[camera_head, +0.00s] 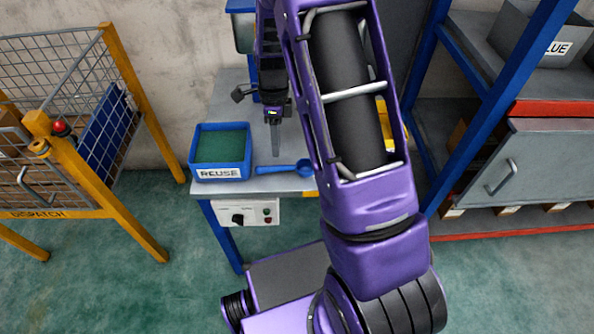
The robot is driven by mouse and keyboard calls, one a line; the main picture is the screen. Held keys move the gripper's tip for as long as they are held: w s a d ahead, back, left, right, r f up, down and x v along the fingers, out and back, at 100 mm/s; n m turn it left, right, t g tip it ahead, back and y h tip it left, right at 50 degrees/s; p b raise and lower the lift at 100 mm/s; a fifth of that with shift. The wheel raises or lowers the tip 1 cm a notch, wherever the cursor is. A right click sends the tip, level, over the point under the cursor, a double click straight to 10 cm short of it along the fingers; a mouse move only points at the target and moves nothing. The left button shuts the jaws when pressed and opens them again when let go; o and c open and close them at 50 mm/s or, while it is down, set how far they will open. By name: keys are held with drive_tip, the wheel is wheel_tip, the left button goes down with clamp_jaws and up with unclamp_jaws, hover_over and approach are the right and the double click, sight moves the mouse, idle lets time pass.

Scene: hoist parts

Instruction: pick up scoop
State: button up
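A blue scoop (304,168) lies on the grey workbench (232,108), near its front edge. Its round bowl is at the right and its handle reaches left. My gripper (276,153) points down from the purple arm. The scoop appears free of the gripper.
A blue bin labelled REUSE (220,173) with a green inside stands left of the scoop. A yellow thing (384,122) is partly hidden behind my arm. A yellow-framed DISPATCH cage (80,150) stands left, and a blue-framed rack (490,85) stands right.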

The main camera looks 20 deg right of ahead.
sight(285, 169)
drive_tip(key=shift+s+a+f+b, duration=0.15)
drive_tip(key=shift+s+f+b, duration=0.05)
drive_tip(key=shift+f, duration=0.95)
drive_tip(key=shift+s+a+f+b, duration=0.15)
drive_tip(key=shift+s+f+b, duration=0.1)
drive_tip(key=shift+f, duration=0.85)
drive_tip(key=shift+s+a+f+b, duration=0.15)
drive_tip(key=shift+s+f+b, duration=0.05)
drive_tip(key=shift+f, duration=0.95)
clamp_jaws()
